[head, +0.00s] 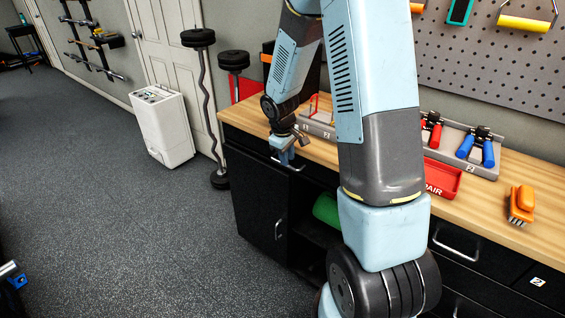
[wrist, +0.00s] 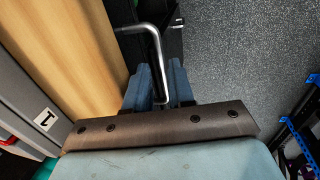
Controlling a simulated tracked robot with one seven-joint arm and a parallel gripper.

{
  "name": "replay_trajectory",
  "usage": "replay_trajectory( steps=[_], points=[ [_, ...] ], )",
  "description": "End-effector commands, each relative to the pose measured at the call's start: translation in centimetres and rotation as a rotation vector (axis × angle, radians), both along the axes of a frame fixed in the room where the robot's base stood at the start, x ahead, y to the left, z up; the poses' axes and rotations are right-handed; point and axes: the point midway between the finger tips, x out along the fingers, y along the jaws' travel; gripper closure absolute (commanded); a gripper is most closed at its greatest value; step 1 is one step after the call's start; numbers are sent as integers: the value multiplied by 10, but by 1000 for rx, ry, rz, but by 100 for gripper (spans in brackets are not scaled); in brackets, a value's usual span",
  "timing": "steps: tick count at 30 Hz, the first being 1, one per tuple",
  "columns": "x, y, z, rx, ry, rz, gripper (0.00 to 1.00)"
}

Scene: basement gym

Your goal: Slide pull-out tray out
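The pull-out tray's black front (head: 243,146) is at the top left of the workbench, under the wooden top, and looks flush with the cabinet. I take this drawer-like front to be the tray, as no label on it shows. My gripper (head: 287,157) is at this front, pointing down. In the wrist view, a bent silver bar handle (wrist: 155,45) runs down between the two blue fingers of my gripper (wrist: 160,80). The fingers stand on either side of the bar with a narrow gap. Firm contact with the bar does not show. The handle is mostly hidden in the head view.
Below are a black cabinet door with a handle (head: 279,229) and an open shelf holding a green roll (head: 327,208). The wooden top (head: 500,215) carries a red bin (head: 442,178) and an orange brush (head: 522,204). The grey floor (head: 150,240) in front is clear.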

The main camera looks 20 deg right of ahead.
Motion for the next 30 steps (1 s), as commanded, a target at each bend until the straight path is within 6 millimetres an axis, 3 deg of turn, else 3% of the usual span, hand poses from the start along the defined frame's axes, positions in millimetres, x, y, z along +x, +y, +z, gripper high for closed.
replay_trajectory(
  steps=[7, 18, 26, 30],
  points=[
    [2, -3, -21, 0, 0, 0, 77],
    [3, -3, -24, 0, -1, 1, 77],
    [3, -3, -24, 0, -1, 1, 100],
    [3, -3, -24, 0, -1, 1, 100]
  ],
)
